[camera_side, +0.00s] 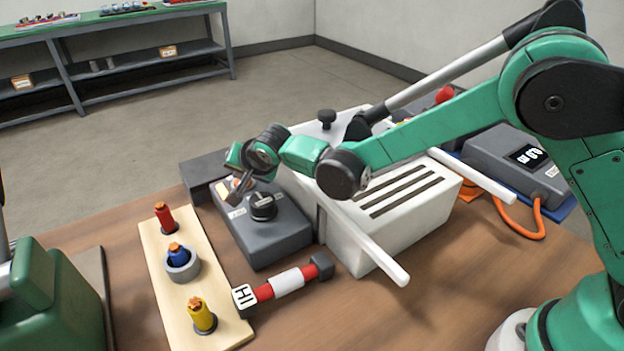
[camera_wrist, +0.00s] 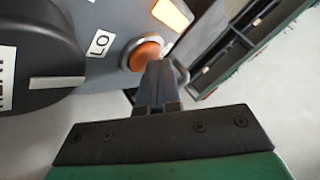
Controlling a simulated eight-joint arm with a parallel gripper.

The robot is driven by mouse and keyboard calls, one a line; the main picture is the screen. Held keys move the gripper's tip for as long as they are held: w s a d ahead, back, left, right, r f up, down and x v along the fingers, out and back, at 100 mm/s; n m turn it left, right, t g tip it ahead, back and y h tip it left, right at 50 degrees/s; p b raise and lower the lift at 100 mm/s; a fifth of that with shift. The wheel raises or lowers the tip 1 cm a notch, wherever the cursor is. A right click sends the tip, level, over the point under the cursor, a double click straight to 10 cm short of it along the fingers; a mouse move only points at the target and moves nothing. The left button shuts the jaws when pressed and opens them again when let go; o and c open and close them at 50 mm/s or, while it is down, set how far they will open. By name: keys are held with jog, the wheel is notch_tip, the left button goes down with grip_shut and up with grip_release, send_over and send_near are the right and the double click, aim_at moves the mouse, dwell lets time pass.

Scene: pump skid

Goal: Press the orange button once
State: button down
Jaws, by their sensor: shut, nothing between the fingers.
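The orange button (camera_wrist: 147,53) is a round cap in a pale ring on a dark grey control box (camera_side: 275,239). In the wrist view its lower right part is hidden behind my fingertips. My gripper (camera_side: 238,192) is shut and empty, over the far left part of the box. In the wrist view its fingers (camera_wrist: 158,68) overlap the button's edge; whether they touch it I cannot tell. A black rotary knob (camera_side: 263,206) sits beside it on the box. A glowing amber lamp (camera_wrist: 172,13) and a LO label (camera_wrist: 101,43) are near the button.
A white slotted housing (camera_side: 400,222) with a white bar stands right of the box. A wooden board (camera_side: 180,312) with red, blue and yellow pegs lies to the left. A red-and-white cylinder piece (camera_side: 285,283) lies in front. The table's front right is clear.

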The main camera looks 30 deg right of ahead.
jog(key=shift+r, duration=0.9)
jog(key=shift+r, duration=2.5)
